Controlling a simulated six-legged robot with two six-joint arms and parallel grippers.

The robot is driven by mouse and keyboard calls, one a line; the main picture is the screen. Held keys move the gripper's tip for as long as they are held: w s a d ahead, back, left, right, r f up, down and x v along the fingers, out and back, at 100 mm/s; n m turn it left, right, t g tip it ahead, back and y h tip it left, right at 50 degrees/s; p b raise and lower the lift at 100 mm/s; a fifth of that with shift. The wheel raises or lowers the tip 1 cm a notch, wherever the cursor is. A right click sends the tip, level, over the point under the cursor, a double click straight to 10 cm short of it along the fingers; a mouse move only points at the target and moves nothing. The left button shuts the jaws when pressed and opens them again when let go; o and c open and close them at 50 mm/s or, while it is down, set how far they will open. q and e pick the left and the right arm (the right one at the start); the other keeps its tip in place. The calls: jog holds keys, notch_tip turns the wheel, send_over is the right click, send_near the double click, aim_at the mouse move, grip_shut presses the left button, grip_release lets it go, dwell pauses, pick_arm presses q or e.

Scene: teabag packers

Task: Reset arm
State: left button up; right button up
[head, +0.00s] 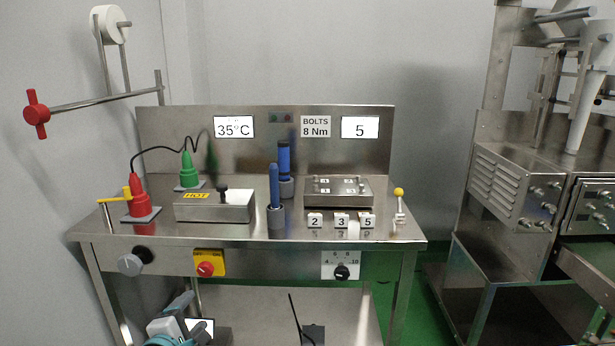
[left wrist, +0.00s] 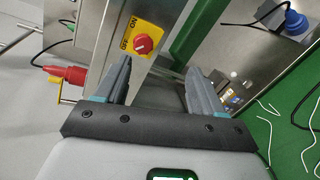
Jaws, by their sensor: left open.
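My left gripper (head: 183,304) is low at the bottom left of the head view, in front of the steel workbench (head: 240,241) and below its top. In the left wrist view its two grey fingers (left wrist: 159,68) stand wide apart with nothing between them. The red switch on its yellow plate (head: 207,264) is above the gripper in the head view. It also shows beyond the fingers in the left wrist view (left wrist: 141,43). My right gripper is not in view.
On the bench are a red cone (head: 139,196), a green cone (head: 188,171), a box marked HOT (head: 214,207), blue-handled tools (head: 274,188), a bolted plate (head: 338,191) and a yellow-knobbed lever (head: 399,195). A steel machine (head: 510,185) stands right. Green floor (head: 428,300) lies between them.

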pick_arm(q)
jog(key=s+d+f+m+g+h+p, duration=0.1)
jog(key=s+d+m+g+p, duration=0.3)
jog(key=s, duration=0.6)
jog(key=s+d+f+m+g+h+p, duration=0.1)
jog(key=s+d+f+m+g+p, duration=0.3)
jog(key=s+m+p, duration=0.4)
jog(key=s+d+f+m+g+h+p, duration=0.1)
jog(key=s+d+m+g+p, duration=0.4)
jog(key=s, duration=0.9)
jog(key=shift+d+f+m+g+p, duration=0.15)
jog(key=shift+f+m+g+p, duration=0.7)
jog(key=shift+p, duration=1.55)
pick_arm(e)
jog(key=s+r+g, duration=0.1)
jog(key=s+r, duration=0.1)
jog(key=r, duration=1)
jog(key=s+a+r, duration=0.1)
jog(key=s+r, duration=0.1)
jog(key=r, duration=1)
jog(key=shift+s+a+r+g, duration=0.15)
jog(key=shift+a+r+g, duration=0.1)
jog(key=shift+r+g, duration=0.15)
pick_arm(q)
jog(key=shift+r, duration=0.15)
